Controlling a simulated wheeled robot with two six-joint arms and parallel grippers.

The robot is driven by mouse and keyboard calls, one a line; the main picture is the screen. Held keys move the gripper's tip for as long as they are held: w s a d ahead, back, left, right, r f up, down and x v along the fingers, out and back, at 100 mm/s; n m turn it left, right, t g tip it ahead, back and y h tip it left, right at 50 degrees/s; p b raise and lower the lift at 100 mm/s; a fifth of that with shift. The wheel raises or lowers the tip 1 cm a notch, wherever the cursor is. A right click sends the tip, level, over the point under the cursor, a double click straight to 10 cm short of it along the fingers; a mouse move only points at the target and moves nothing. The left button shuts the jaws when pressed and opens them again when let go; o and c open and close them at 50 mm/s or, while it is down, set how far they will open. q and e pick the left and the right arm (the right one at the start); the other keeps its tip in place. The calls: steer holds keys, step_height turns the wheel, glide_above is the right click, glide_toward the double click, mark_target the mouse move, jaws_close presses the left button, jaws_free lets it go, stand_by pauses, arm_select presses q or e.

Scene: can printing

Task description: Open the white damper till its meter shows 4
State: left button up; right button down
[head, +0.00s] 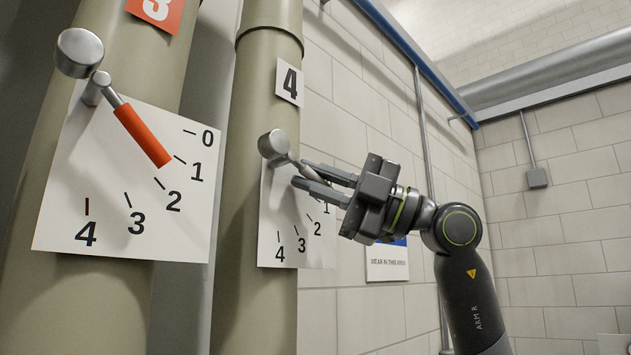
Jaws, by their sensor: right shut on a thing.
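The white damper has a grey metal hub (273,144) on the right-hand pipe, above a white meter plate (275,215) and below a white tag marked 4 (289,83). Its lever (298,163) slopes down and right from the hub. My right gripper (303,173) is shut on this lever, its fingers coming in from the right. The fingers hide much of the lever and the top of the scale, so the exact reading is unclear; the lever lies above the 1 mark. Marks 1 to 4 show below. My left gripper is not in view.
On the nearer left pipe, a damper with an orange handle (143,135) points near 1 on its own plate (120,225), under a red tag marked 3 (157,12). A wall sign (387,262) is partly behind my right gripper. Tiled wall lies behind.

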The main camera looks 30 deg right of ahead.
steer(key=c, duration=1.4)
jaws_free()
steer(key=shift+w, duration=0.1)
steer(key=shift+c, duration=0.2)
steer(key=shift+d+f, duration=0.1)
steer(key=shift+s+d+f+b, duration=0.2)
steer(key=shift+d+b, duration=0.05)
steer(key=shift+b, duration=0.1)
steer(key=b+v, duration=0.7)
steer(key=v, duration=0.9)
steer(key=shift+s+d, duration=0.15)
steer(key=shift+d, duration=0.15)
